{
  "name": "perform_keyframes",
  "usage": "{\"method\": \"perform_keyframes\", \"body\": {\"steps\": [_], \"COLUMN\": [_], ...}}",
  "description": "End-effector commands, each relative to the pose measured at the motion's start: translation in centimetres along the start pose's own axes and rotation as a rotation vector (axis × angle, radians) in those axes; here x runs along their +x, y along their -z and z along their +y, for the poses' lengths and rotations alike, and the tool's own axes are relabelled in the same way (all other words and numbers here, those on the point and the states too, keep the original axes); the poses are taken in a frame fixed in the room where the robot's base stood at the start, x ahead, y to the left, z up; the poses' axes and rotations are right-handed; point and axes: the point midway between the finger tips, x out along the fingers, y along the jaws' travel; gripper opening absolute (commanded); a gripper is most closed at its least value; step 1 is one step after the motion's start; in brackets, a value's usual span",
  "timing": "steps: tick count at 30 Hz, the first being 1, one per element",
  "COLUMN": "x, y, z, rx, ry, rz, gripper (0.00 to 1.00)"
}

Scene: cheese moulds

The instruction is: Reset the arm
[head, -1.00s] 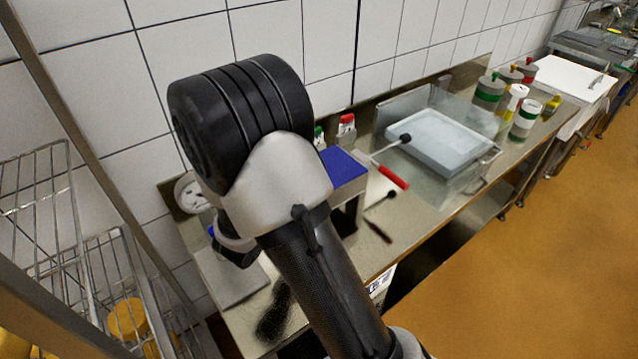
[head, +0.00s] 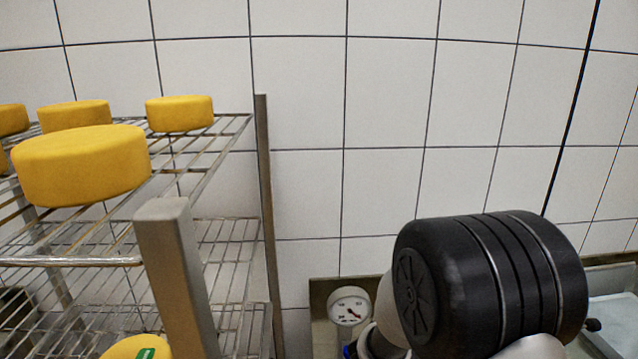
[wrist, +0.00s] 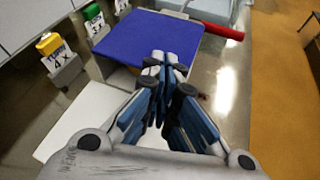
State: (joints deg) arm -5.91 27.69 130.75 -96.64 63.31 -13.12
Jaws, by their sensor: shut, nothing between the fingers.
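My gripper (wrist: 166,62) shows in the wrist view with its blue and black fingers together and nothing between them. Its fingertips appear in front of the near edge of a blue flat-topped object (wrist: 135,36); I cannot tell the gap between them. In the head view my arm's black joint is at the lower right and hides part of the wall and counter; my gripper is out of that view.
Yellow cheese wheels (head: 82,165) sit on a wire rack (head: 215,170) at the left. A dial gauge (head: 350,306) is by the wall. Tagged markers, one yellow-topped (wrist: 52,46) and one green-topped (wrist: 93,14), stand left of the blue top. A red handle (wrist: 222,31) lies right.

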Motion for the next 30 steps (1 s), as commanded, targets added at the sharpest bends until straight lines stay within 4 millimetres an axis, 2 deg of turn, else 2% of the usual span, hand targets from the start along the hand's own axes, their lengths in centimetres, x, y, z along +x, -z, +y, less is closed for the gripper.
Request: {"method": "perform_keyframes", "body": {"steps": [1, 3, 6, 12, 15, 18, 24, 28, 30], "x": [-0.8, -2.0, -4.4, -10.5, -14.1, -17.9, -24.7, -27.5, -27.2], "y": [-1.7, -3.5, -5.3, -6.0, -5.6, -5.1, -5.0, -5.3, -3.9], "z": [-1.2, -3.3, -6.5, -11.4, -12.6, -13.0, -12.2, -11.6, -13.0], "rx": [0.095, 0.241, 0.475, 0.959, 1.193, 1.416, 1.751, 1.863, 1.831], "ry": [0.043, 0.118, 0.23, 0.436, 0.526, 0.607, 0.733, 0.782, 0.828], "rz": [0.013, 0.042, 0.105, 0.289, 0.412, 0.555, 0.844, 0.972, 0.933], "gripper": [0.0, 0.0, 0.0, 0.0, 0.0, 0.0, 0.0, 0.0, 0.0]}}
